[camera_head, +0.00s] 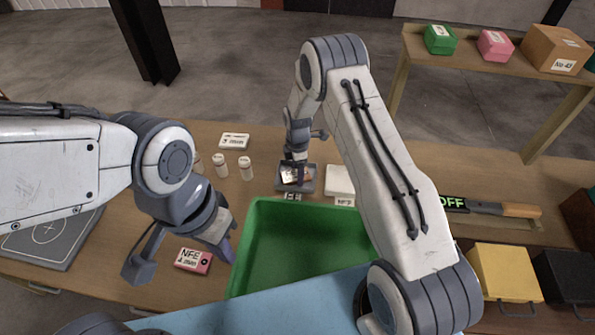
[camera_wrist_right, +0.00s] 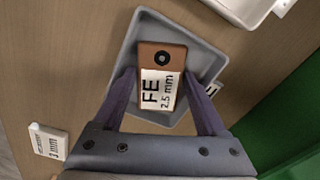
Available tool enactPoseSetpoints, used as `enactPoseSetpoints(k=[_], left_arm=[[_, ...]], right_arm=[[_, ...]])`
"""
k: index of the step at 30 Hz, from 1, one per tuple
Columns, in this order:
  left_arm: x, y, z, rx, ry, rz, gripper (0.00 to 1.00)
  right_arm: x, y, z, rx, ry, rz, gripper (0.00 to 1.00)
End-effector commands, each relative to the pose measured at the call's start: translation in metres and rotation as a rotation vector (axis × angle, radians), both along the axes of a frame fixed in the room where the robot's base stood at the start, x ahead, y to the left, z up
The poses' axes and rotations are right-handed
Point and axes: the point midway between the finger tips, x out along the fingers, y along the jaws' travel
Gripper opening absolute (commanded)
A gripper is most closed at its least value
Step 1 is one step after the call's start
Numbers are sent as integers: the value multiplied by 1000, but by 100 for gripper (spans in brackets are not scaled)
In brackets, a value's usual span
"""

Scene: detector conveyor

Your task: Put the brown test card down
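The brown test card (camera_wrist_right: 162,75) carries a white label reading FE 2.5 mm and a dark round mark. It lies within the outline of a grey tray (camera_wrist_right: 205,62) in the right wrist view; whether it rests on the tray floor I cannot tell. My right gripper (camera_wrist_right: 160,82) points down at the tray, its fingertips at the card's two side edges, seemingly shut on it. In the head view the tray (camera_head: 282,188) and my right gripper (camera_head: 297,172) are left of my right forearm. My left gripper (camera_head: 185,258) is open and empty, above the table's front left.
A pink NFE card (camera_head: 193,260) lies by my left gripper. A green bin (camera_head: 300,215) stands in front. A detector wand (camera_head: 490,208) lies right.

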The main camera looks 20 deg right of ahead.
Motion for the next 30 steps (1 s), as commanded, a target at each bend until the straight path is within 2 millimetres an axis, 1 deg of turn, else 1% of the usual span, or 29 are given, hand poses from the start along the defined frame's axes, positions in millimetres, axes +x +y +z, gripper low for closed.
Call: enactPoseSetpoints(k=[8,11,14,17,24,27,30], left_arm=[[0,0,1,0,0,0,0],[0,0,4,0,0,0,0],[0,0,-2,-1,-1,0,0],[0,0,-10,0,0,0,0],[0,0,-28,0,0,-2,0],[0,0,-32,0,0,-2,0],[0,0,-35,0,0,-2,0]], right_arm=[[0,0,1,0,0,0,80],[0,0,5,0,0,0,80],[1,0,12,0,-3,0,80],[1,0,29,0,-6,0,80],[1,0,82,0,-6,0,80],[1,0,100,0,-5,0,80],[1,0,113,0,-4,0,80]])
